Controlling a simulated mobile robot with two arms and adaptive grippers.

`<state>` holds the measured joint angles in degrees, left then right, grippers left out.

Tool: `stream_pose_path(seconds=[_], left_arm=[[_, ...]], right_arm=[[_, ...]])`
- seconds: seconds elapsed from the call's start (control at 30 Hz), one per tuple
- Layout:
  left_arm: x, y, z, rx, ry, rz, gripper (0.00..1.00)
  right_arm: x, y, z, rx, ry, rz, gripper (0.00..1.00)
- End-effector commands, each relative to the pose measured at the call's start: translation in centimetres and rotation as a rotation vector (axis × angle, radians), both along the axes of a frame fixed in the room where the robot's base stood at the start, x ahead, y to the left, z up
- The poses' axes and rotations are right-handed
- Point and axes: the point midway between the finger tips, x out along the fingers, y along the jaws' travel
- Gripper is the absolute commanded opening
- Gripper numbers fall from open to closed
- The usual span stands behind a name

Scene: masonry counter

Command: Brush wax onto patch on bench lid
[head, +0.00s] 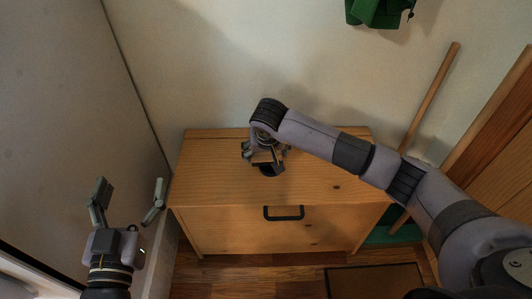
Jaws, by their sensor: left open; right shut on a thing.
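The wooden bench (220,185) stands against the back wall, with its lid shut and a black handle (284,213) on its front. My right gripper (266,160) is over the left-middle part of the lid, pointing down. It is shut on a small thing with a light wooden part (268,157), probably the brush. A dark shape (271,171) shows just below it at the lid; I cannot tell whether it is bristles, wax or the patch. My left gripper (130,192) is open and empty, left of the bench and apart from it.
A wooden pole (431,97) leans on the wall right of the bench, with something green (392,233) at its foot. Green cloth (378,11) hangs above. A dark mat (374,282) lies on the floor in front. The lid's right half looks clear beneath my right arm.

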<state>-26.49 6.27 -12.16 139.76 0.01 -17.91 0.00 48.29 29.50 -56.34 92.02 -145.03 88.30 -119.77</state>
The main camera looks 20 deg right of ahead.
Motion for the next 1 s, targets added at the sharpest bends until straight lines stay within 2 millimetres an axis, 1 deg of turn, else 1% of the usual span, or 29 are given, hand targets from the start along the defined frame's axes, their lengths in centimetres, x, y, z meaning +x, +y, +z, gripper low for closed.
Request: stream_pose_path(seconds=[0.57, 1.0], left_arm=[[-0.6, 0.8, -4.5, 0.063, 0.242, 0.016, 0.79], [-1.9, 1.6, -7.7, 0.106, 0.419, 0.027, 0.79]], right_arm=[[0.0, 0.0, 1.7, 0.000, -0.002, 0.000, 0.57], [0.0, 0.0, 2.8, 0.000, -0.002, -0.001, 0.57]])
